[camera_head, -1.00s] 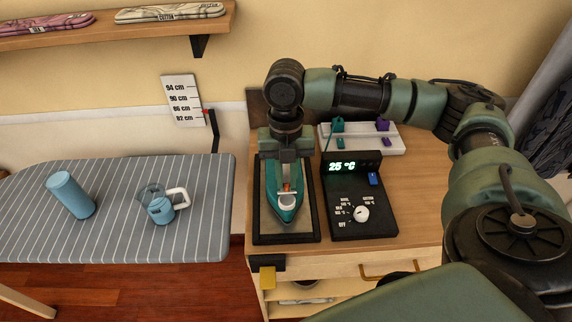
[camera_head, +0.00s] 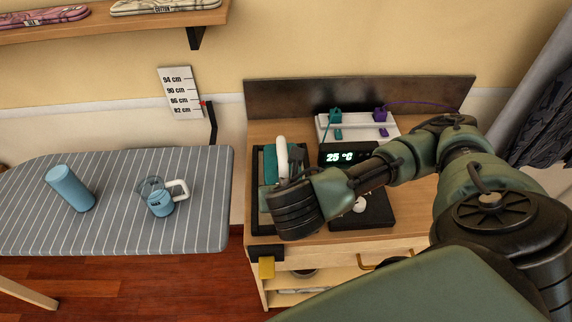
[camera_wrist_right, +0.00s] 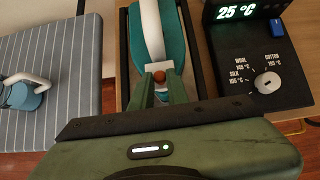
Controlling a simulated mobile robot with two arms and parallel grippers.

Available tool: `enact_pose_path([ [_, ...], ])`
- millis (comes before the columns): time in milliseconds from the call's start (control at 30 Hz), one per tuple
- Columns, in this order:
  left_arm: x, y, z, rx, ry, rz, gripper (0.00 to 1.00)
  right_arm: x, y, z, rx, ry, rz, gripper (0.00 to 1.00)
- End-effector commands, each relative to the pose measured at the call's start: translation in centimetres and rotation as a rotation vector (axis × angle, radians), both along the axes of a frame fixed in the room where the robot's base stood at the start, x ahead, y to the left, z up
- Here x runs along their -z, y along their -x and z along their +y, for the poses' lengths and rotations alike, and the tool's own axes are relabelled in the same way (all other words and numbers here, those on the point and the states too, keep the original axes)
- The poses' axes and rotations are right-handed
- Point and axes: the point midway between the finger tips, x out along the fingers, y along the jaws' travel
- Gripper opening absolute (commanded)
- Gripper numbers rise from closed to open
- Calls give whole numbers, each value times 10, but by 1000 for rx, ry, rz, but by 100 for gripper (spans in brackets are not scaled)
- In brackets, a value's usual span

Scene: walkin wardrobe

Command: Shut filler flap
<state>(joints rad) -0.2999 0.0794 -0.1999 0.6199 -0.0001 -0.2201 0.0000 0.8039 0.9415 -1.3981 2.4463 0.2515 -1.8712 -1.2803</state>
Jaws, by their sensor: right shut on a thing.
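The teal iron (camera_head: 270,168) with its white handle (camera_head: 282,155) lies in the black-rimmed rest on the wooden cabinet. It also shows in the right wrist view (camera_wrist_right: 176,42), with a small orange-brown knob (camera_wrist_right: 160,76) below the white handle. My right gripper (camera_wrist_right: 160,88) is at the iron's near end, its two green fingers closed on either side of this knob. I cannot tell whether the knob belongs to the filler flap. In the head view my right wrist hides the iron's near part and the fingertips. My left gripper is not in view.
A black control box (camera_head: 380,212) showing 25 °C stands right of the iron. A white socket strip (camera_head: 358,128) with plugs is behind it. Left is a striped ironing board (camera_head: 110,235) with a blue cylinder (camera_head: 70,188) and a blue jug (camera_head: 160,202).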

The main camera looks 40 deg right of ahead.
Motion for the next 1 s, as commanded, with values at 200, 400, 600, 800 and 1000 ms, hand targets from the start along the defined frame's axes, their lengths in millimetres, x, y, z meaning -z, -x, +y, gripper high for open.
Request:
enact_pose_path([
  [200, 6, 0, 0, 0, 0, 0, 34, 4, 2, 2, -2, 28, -50, 0],
  [400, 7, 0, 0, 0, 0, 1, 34, 4, 3, 2, -1, 36, -65, 0],
  [600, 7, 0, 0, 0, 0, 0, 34, 4, 3, 2, -1, 36, -66, 0],
  [800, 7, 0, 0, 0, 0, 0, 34, 4, 3, 2, -1, 36, -65, 37],
  [1000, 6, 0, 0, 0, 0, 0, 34, 3, 3, 2, -1, 36, -66, 37],
])
